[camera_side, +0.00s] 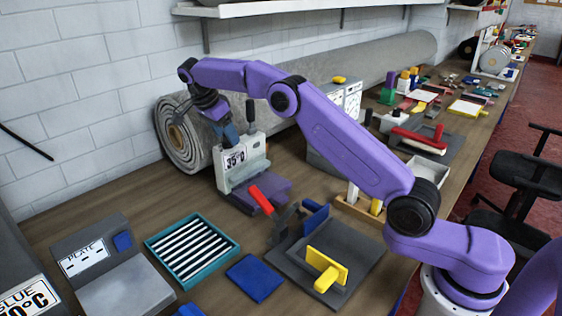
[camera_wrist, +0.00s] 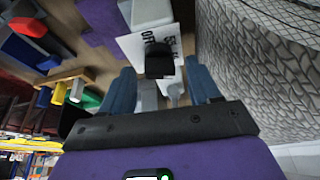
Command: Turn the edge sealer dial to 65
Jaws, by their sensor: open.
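The edge sealer (camera_side: 228,172) is a pale upright machine with a purple base and a red handle (camera_side: 261,198), left of centre in the side view. Its front label reads about 35°C. In the wrist view, a white panel (camera_wrist: 135,45) with partly readable black print, including OFF, carries a black knob-like dial (camera_wrist: 160,58). My gripper (camera_side: 231,138) is open at the top of the sealer, its blue fingers pointing down. In the wrist view my gripper (camera_wrist: 161,74) has the dial between its fingertips in the picture; I cannot tell whether they touch. The dial's setting is not readable.
A large grey rug roll (camera_side: 375,60) lies along the wall behind the sealer. A teal tray (camera_side: 235,244), a blue block (camera_side: 255,278) and a dark plate with a yellow piece (camera_side: 327,268) stand in front. Bare wood shows left of the sealer.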

